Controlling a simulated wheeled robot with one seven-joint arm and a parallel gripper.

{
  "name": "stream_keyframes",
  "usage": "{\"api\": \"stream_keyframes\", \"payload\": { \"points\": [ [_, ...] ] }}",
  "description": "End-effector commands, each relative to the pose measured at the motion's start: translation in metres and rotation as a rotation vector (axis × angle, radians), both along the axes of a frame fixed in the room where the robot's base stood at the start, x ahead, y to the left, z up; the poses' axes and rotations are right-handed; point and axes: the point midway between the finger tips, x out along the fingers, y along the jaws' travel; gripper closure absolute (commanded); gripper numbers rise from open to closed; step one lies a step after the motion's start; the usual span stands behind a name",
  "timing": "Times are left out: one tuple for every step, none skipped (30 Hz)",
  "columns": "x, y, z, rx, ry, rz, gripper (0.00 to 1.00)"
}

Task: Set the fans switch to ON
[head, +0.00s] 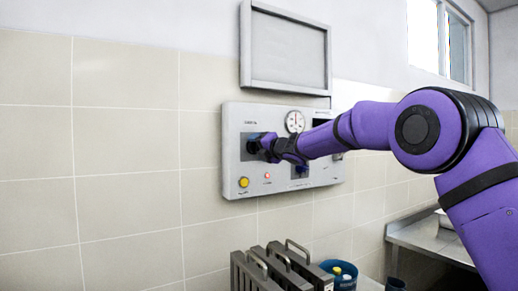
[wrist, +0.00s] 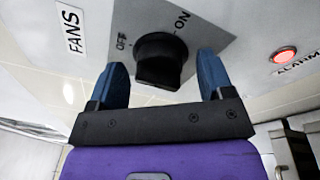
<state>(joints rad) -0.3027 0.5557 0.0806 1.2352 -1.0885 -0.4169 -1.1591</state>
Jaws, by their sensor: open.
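The fans switch is a black rotary knob (wrist: 158,58) on a grey plate, under the FANS label (wrist: 71,28), with OFF marked on its left and ON on its right in the wrist view. I cannot tell clearly which mark the knob points at. My gripper (wrist: 162,76) is open, with one blue finger on each side of the knob. Gaps show between the fingers and the knob, so it is not clamped. In the head view my gripper (head: 262,147) is at the left part of the control panel (head: 231,124) and hides most of the switch.
The panel also carries a round gauge (head: 294,122), a yellow button (head: 243,182) and a red alarm light (wrist: 285,55). A blank framed board (head: 285,50) hangs above. Metal holders with handles (head: 270,270) and a blue container (head: 340,272) stand below. Tiled wall left of the panel is clear.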

Motion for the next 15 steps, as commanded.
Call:
{"api": "stream_keyframes", "payload": {
  "points": [
    [0.0009, 0.0009, -0.0001, 0.0, 0.0, 0.0, 0.26],
    [0.0012, 0.0011, -0.0001, 0.0, 0.0, 0.0, 0.26],
    [0.0013, 0.0012, -0.0001, 0.0, 0.0, 0.0, 0.26],
    [0.0014, 0.0013, -0.0001, 0.0, 0.0, 0.0, 0.26],
    [0.0013, 0.0012, -0.0001, 0.0, 0.0, 0.0, 0.26],
    [0.0013, 0.0012, -0.0001, 0.0, 0.0, 0.0, 0.26],
    [0.0012, 0.0012, -0.0001, 0.0, 0.0, 0.0, 0.26],
    [0.0012, 0.0012, -0.0001, 0.0, 0.0, 0.0, 0.26],
    [0.0012, 0.0011, -0.0001, 0.0, 0.0, 0.0, 0.28],
    [0.0012, 0.0011, -0.0001, 0.0, 0.0, 0.0, 0.35],
    [0.0012, 0.0011, -0.0001, 0.0, 0.0, 0.0, 0.42],
    [0.0012, 0.0011, -0.0001, 0.0, 0.0, 0.0, 0.51],
    [0.0011, 0.001, -0.0001, -0.001, 0.001, -0.001, 0.58],
    [0.0011, 0.001, -0.0001, -0.001, 0.001, -0.001, 0.65],
    [0.0012, 0.0009, -0.0002, -0.001, 0.001, -0.001, 0.74]
  ]
}}
